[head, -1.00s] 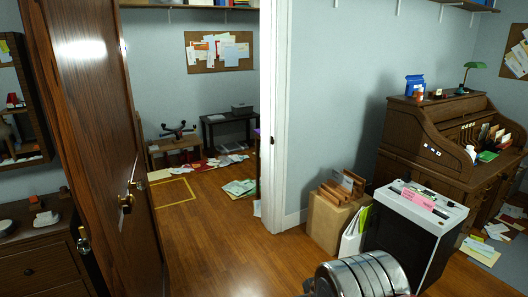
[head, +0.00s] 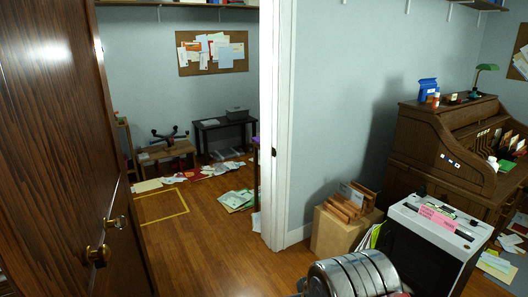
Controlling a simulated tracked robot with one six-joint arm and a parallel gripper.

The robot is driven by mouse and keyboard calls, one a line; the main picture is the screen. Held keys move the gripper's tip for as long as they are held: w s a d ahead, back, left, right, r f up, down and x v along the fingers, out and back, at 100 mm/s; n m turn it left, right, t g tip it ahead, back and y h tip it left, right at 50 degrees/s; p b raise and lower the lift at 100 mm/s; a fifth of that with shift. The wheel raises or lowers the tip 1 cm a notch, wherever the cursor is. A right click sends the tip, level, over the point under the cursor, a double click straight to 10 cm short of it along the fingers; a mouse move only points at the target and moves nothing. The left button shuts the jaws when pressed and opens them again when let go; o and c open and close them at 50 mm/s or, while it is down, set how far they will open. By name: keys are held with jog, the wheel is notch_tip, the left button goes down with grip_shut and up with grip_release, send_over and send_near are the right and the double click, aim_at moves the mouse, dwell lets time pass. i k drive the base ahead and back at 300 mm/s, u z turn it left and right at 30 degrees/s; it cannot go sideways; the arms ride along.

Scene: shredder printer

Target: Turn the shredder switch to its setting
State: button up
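The shredder (head: 432,225) is a black bin with a white top at the lower right in the head view. A pink label (head: 437,216) and dark slots show on its top. The switch on it is too small to make out. A ribbed metal part of my own arm (head: 355,276) rises at the bottom centre, in front of the shredder's left side. My gripper's fingers do not show.
An open brown door (head: 75,160) stands at the left, with a doorway and white frame (head: 274,130) beyond. A cardboard box (head: 338,230) with wooden pieces is left of the shredder. A roll-top desk (head: 425,140) stands behind it. Papers (head: 237,200) lie on the floor.

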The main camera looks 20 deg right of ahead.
aim_at(474, 223)
jog(key=i, duration=1.25)
jog(key=z, duration=2.45)
